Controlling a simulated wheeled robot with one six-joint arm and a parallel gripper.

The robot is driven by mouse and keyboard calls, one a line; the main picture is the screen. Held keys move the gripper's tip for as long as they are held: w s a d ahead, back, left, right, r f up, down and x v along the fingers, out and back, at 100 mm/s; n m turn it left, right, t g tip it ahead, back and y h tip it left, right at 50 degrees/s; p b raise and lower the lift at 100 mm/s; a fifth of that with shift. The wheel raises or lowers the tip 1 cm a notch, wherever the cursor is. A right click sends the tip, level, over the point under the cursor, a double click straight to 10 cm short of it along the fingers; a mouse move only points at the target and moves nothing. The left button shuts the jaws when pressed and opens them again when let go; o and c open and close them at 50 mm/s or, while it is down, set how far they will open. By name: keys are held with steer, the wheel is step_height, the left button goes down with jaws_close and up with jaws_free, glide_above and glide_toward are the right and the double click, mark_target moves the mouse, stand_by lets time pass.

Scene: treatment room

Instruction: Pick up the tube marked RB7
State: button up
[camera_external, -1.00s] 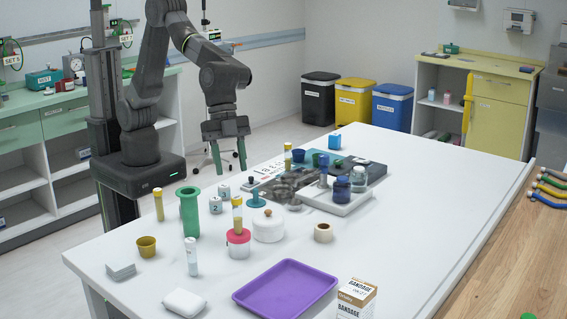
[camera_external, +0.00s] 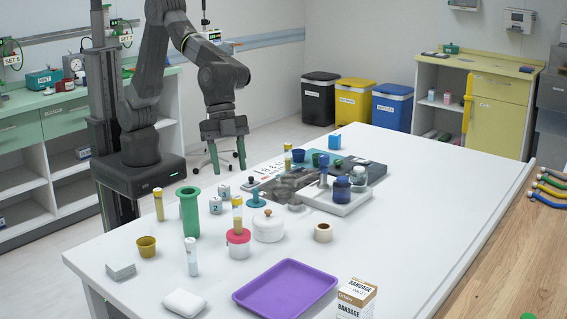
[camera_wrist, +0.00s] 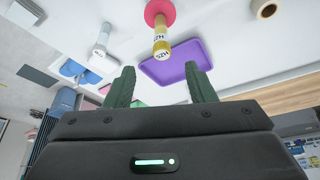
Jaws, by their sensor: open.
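Several tubes stand on the white table; I cannot make out RB7 on any of them. A yellow tube (camera_external: 159,206) stands at the left. Another yellow tube (camera_external: 237,216) stands upright in a pink-topped white holder (camera_external: 239,243). That tube shows in the wrist view (camera_wrist: 161,46) with a label that seems to read HZS or SZH. A whitish tube (camera_external: 192,258) stands at the front left, and a further yellow-topped tube (camera_external: 287,158) at the back. My gripper (camera_external: 229,168) is open and empty above the table's far left side; its fingers also show in the wrist view (camera_wrist: 159,70).
A purple tray (camera_external: 285,288) and bandage box (camera_external: 356,300) are in front. The table's right side is clear.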

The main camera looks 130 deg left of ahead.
steer(key=s+d+b, duration=0.1)
steer(key=s+b, duration=0.2)
steer(key=s, duration=1)
steer(key=m+b, duration=0.1)
steer(key=b, duration=0.1)
glide_toward(157, 189)
steer(key=shift+b+x, duration=0.55)
steer(key=shift+x, duration=5.55)
steer(key=shift+w, duration=0.1)
steer(key=shift+r, duration=0.1)
steer(key=shift+c, duration=0.2)
steer(key=c, duration=1)
